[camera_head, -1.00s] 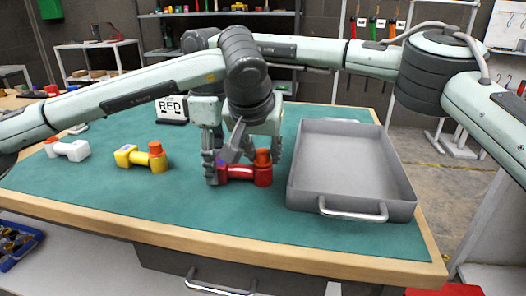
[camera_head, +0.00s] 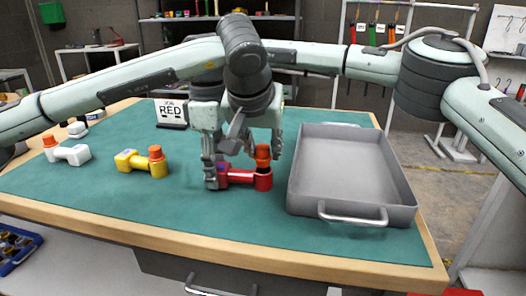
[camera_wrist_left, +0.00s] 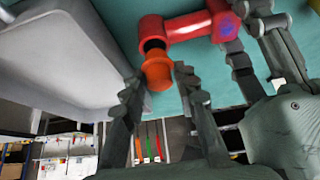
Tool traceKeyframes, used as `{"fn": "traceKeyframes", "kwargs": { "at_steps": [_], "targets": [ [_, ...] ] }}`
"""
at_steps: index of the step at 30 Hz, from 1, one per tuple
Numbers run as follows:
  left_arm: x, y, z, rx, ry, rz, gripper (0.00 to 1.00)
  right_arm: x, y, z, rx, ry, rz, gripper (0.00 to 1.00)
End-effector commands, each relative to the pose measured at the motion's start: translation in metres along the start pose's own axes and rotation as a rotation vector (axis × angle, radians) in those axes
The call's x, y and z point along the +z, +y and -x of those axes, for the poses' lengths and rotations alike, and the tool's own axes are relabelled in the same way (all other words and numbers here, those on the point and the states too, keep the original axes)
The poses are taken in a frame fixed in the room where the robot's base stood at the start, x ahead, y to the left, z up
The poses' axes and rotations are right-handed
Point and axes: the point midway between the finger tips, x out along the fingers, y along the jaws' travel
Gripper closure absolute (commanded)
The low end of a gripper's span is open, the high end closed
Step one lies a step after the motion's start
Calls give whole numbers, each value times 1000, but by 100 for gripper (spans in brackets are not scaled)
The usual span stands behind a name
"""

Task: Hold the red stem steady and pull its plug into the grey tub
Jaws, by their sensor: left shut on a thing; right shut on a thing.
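The red stem (camera_head: 240,177) lies on the green mat, left of the grey tub. It also shows in the left wrist view (camera_wrist_left: 190,25). My right gripper (camera_head: 216,173) is shut on its left, purple-marked end. The stem's orange plug (camera_head: 262,153) stands above the stem's right end, with a dark band between them. My left gripper (camera_wrist_left: 158,80) is shut on this plug (camera_wrist_left: 158,72). I cannot tell whether the plug's lower end is fully clear of the socket. The grey tub (camera_head: 350,208) is empty, just right of the stem.
A yellow stem (camera_head: 140,163) with an orange plug and a white stem (camera_head: 70,153) with an orange plug lie on the mat at left. A sign reading RED (camera_head: 171,111) stands behind. The tub's metal handle (camera_head: 352,218) faces the front.

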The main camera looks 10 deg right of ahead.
Motion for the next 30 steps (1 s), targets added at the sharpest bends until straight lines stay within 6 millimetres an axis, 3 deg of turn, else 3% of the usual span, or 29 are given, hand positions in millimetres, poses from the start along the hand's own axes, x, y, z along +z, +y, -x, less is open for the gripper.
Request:
{"fn": "traceKeyframes", "kwargs": {
  "at_steps": [21, 29, 30],
  "targets": [
    [-20, 0, 28, 3, 12, 3, 100, 0, -1, -3, -4, -4, 1, 94],
    [-22, 0, 30, 3, 16, 5, 100, 1, -2, -5, -6, -8, 4, 94],
    [-22, 0, 30, 4, 16, 6, 100, 0, -2, -5, -6, -8, 4, 57]
  ]
}}
